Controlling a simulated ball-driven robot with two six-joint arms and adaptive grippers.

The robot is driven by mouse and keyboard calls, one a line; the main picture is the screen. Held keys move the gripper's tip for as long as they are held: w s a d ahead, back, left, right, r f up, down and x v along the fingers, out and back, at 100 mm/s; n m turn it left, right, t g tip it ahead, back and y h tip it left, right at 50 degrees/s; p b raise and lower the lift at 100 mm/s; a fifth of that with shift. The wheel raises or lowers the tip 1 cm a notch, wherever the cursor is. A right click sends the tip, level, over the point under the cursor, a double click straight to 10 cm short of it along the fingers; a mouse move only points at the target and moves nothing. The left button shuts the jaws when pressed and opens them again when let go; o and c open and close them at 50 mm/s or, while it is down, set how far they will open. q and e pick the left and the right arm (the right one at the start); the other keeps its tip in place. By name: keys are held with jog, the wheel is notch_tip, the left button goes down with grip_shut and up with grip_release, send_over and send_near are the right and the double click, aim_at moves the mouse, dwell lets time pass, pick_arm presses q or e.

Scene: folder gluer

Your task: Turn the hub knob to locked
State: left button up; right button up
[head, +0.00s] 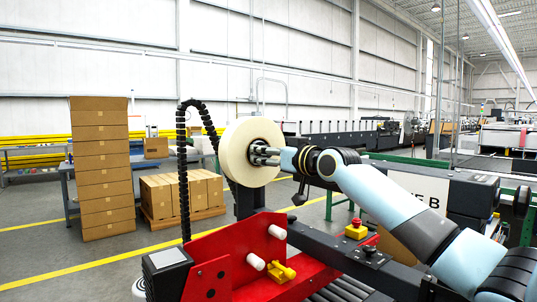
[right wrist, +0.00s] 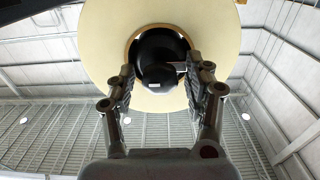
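The hub knob (right wrist: 160,77) is a dark round piece at the centre of a black hub (right wrist: 158,48), inside a cream tape roll (right wrist: 105,45). In the head view the roll (head: 236,152) stands upright on a dark post, its hub mostly hidden by my right gripper (head: 268,156). In the right wrist view, my right gripper (right wrist: 160,76) has one finger on each side of the knob. The fingers are spread and a small gap shows beside the knob, so it looks open around it. Lock markings cannot be read. My left gripper is not in view.
A red machine frame (head: 238,252) with white pegs and a yellow clamp (head: 281,272) lies below the roll. A yellow-and-red button box (head: 356,229) sits to the right. A black cable chain (head: 182,170) arches left of the roll. Stacked cartons (head: 103,165) stand farther left.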

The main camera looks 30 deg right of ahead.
jog(key=c, duration=0.9)
jog(key=shift+c, duration=0.2)
jog(key=shift+d+n+b, duration=0.1)
jog(key=shift+n+b, duration=4.85)
jog(key=shift+n, duration=3.95)
jog(key=o, duration=1.2)
